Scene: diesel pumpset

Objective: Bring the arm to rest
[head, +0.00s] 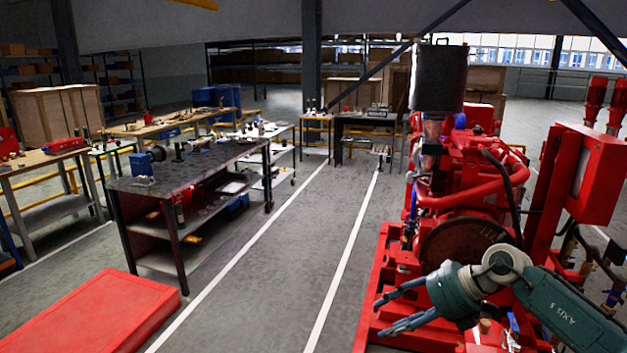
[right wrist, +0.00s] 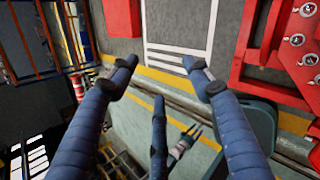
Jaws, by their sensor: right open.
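My right arm (head: 565,305) comes in from the lower right in the head view. It reaches across in front of the red diesel pumpset (head: 470,190). My right gripper (head: 380,318) points left, its fingers spread and empty, in front of the red base frame. In the right wrist view the blue-grey fingers of the right gripper (right wrist: 160,64) stand wide apart with nothing between them. The floor and yellow lines show beyond them. My left gripper does not show in the head view. A small pronged item (right wrist: 183,143) low in the wrist view is too small to identify.
A dark workbench (head: 195,165) with parts on it stands left of the aisle. A red flat-topped block (head: 95,315) lies at the lower left. A red control box (head: 590,175) stands right of the pumpset. The aisle floor (head: 290,260) is clear.

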